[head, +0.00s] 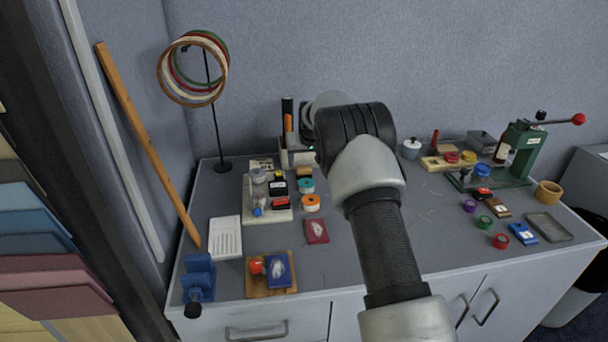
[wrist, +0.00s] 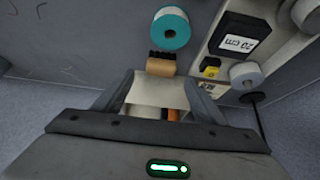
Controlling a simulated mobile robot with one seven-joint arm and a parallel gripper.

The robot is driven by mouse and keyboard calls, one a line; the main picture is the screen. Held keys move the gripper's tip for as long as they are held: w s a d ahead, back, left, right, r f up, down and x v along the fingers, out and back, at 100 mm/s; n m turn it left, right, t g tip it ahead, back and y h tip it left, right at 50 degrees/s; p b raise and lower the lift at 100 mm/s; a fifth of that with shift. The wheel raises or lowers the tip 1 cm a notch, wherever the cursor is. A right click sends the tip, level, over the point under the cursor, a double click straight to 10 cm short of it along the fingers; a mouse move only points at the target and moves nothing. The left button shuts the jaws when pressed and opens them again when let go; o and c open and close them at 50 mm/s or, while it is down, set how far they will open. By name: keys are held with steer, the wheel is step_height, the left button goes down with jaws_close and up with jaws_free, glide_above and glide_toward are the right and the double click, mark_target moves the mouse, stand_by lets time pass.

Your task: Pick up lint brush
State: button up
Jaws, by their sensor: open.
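What looks like the lint brush, a small tan wooden block (wrist: 161,68) with a row of black bristles, shows in the wrist view just beyond my fingertips. In the head view a small tan block (head: 304,172) at the back of the table, left of my arm, appears to be the same thing. My gripper (wrist: 158,92) is open, with one finger on each side of a pale box (wrist: 160,88) beside the brush. Nothing is held. I cannot tell whether the fingers touch the box. In the head view my arm hides much of the gripper.
A teal roll (wrist: 169,28) lies close to the brush. A pale tray (head: 250,214) with small items and a black "20 cm" box (wrist: 239,43) is alongside. A hoop stand (head: 222,166) stands at back left. The table middle has bare room (head: 340,255).

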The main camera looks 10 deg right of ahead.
mark_target(304, 167)
steer(key=shift+b+x, duration=0.4)
steer(key=shift+x, duration=2.65)
steer(key=shift+c, duration=0.5)
steer(key=c, duration=1)
